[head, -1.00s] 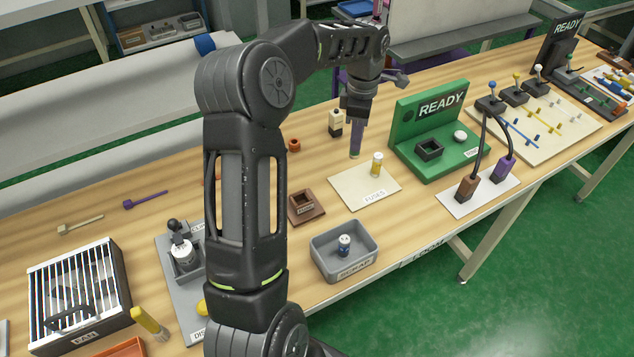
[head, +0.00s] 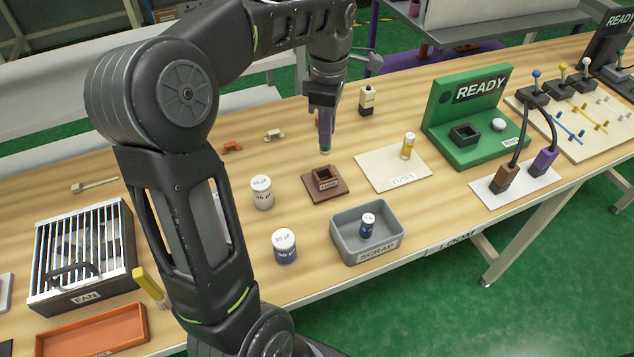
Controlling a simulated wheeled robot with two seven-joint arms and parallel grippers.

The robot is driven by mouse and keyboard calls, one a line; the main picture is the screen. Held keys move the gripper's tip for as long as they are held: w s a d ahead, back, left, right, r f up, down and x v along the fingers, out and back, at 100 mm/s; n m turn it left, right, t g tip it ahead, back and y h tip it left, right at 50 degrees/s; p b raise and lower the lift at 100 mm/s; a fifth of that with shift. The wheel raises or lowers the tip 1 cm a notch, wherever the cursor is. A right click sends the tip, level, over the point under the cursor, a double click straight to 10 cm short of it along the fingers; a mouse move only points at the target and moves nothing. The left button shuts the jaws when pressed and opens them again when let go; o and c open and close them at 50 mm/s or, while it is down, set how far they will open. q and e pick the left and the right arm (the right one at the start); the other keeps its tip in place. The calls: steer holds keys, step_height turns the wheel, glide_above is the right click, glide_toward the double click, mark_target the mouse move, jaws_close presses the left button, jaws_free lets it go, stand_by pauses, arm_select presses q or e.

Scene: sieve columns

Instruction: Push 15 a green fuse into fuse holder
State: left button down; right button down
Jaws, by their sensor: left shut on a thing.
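My left gripper (head: 325,146) points down above and just behind the brown fuse holder (head: 313,191). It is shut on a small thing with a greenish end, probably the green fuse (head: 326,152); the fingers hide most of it. A small gap of table shows between this end and the holder in the picture. The holder is a square block with a dark opening on a flat base, labelled FUSE, and its opening looks empty. My right gripper is not in view.
Right of the holder lies a cream FUSES mat (head: 380,176) with a yellow fuse (head: 408,146). In front stands the grey SCRAP tray (head: 352,247) with a blue fuse (head: 367,226). Two capacitors (head: 262,193) (head: 285,247) stand left. A green READY panel (head: 480,100) stands at right.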

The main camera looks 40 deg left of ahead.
mark_target(326, 150)
arm_select(q)
steer(key=shift+f, duration=0.1)
steer(key=shift+f, duration=3.05)
steer(key=shift+f, duration=0.1)
steer(key=shift+f, duration=1.75)
steer(key=shift+f, duration=0.15)
steer(key=c, duration=1.2)
jaws_free()
steer(key=shift+c, duration=0.2)
